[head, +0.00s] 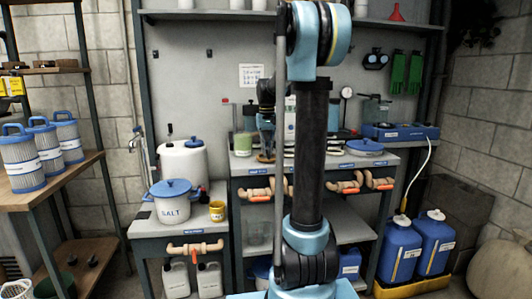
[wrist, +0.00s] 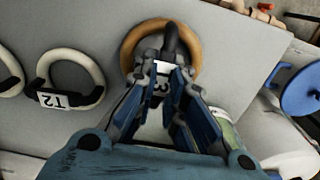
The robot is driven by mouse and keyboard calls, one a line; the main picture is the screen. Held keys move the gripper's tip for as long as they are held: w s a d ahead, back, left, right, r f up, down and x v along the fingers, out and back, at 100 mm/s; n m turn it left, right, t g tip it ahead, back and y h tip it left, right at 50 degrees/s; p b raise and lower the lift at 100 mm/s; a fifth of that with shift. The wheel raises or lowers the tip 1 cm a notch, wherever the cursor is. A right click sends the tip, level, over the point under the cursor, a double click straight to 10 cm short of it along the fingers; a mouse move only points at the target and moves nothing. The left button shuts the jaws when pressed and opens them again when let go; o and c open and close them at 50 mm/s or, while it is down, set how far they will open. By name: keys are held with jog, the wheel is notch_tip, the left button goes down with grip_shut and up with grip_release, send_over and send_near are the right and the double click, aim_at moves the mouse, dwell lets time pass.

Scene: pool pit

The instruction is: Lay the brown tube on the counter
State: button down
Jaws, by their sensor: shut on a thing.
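The brown tube (wrist: 188,41) is a ring with a white label, seen in the wrist view. My gripper (wrist: 170,62) is closed on its near side, and the fingers cover part of the ring and label. In the head view my gripper (head: 266,132) points down at the left part of the counter (head: 240,162), with a bit of the brown tube (head: 265,157) below it. The grey counter top (wrist: 235,60) lies behind the ring in the wrist view. I cannot tell whether the tube touches it.
A pale ring marked T2 (wrist: 65,80) and another pale ring (wrist: 8,75) lie left of the brown one in the wrist view. A green container (head: 243,143) stands close left of my gripper. A blue-lidded tub (head: 365,147) and blue device (head: 405,132) are farther right.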

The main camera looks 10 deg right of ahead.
jog(key=shift+f, duration=0.35)
jog(key=c, duration=1.7)
grip_release()
jog(key=shift+o, duration=0.2)
notch_tip(320, 180, up, 12)
jog(key=s+f+t, duration=0.1)
jog(key=s+f, duration=1.3)
jog(key=s, duration=0.3)
jog(key=s+f+t, duration=0.1)
jog(key=s+f, duration=1.3)
jog(key=s, duration=0.4)
jog(key=shift+s+f, duration=0.3)
